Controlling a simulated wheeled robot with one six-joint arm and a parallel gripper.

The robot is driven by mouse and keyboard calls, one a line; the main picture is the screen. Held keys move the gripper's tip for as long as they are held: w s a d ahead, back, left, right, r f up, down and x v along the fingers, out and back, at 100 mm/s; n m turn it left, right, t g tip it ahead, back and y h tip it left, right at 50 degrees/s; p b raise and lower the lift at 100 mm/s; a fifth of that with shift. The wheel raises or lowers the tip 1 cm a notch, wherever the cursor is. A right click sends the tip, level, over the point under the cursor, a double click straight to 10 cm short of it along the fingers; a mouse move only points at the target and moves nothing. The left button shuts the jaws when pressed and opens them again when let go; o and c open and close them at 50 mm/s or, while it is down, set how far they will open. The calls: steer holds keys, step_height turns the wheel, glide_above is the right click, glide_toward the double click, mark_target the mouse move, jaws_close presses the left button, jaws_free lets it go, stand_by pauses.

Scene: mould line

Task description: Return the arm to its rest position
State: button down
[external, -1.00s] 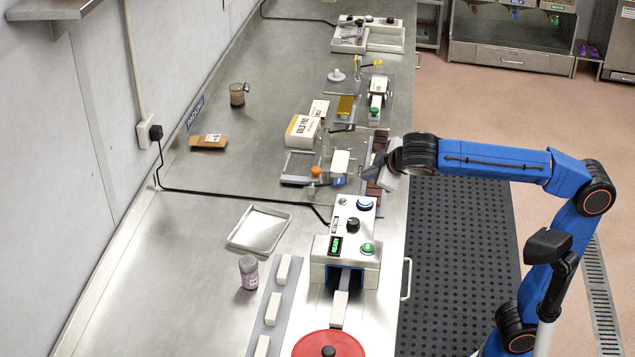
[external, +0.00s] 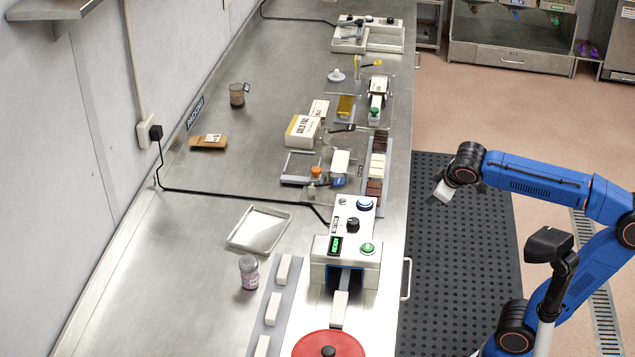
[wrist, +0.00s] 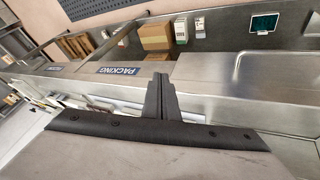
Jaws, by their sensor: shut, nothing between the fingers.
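My arm is blue with black joints and reaches in from the right in the external view. My gripper (external: 441,196) hangs off the bench edge, over the black floor mat (external: 455,270). It is clear of the bench and holds nothing. In the wrist view my gripper's dark fingers (wrist: 161,95) are together, with nothing between them. The fingers themselves are hard to make out in the external view.
The steel bench (external: 215,290) runs along the left. The machine with a green display (external: 346,245) stands near its front edge, by a strip of brown and white bars (external: 377,165). A rail handle (external: 406,279) sticks out from the bench. Space above the mat is free.

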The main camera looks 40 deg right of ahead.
steer(key=s+d+f+m, duration=0.2)
steer(key=s+d+f, duration=0.3)
steer(key=s+f, duration=0.2)
steer(key=s+d+f+m+g+y, duration=0.1)
steer(key=s+d+f+m, duration=0.2)
steer(key=f, duration=0.9)
steer(key=s+d, duration=0.3)
steer(key=s, duration=0.1)
steer(key=shift+s+g, duration=0.3)
